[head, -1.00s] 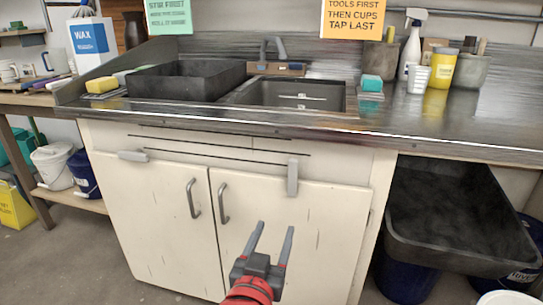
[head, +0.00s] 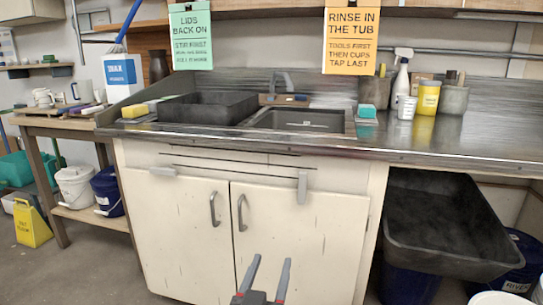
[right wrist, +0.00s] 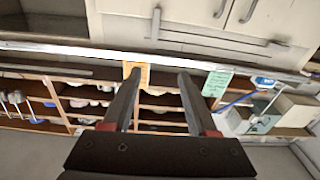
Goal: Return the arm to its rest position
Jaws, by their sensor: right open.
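My right gripper (head: 268,277) shows at the bottom middle of the head view, in front of the white cupboard doors. Its two grey fingers stand apart with nothing between them. In the right wrist view the same gripper (right wrist: 155,95) has its fingers spread and empty, with the cupboard, counter edge and shelves beyond. The right arm behind the gripper is cut off by the bottom of the head view. My left gripper is not in either view.
The sink cupboard (head: 180,235) stands ahead under a metal counter (head: 440,147). A black tub (head: 440,235) sits over buckets at the right. A side table (head: 50,125) with buckets (head: 75,187) is at the left. Floor (head: 95,270) is clear at lower left.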

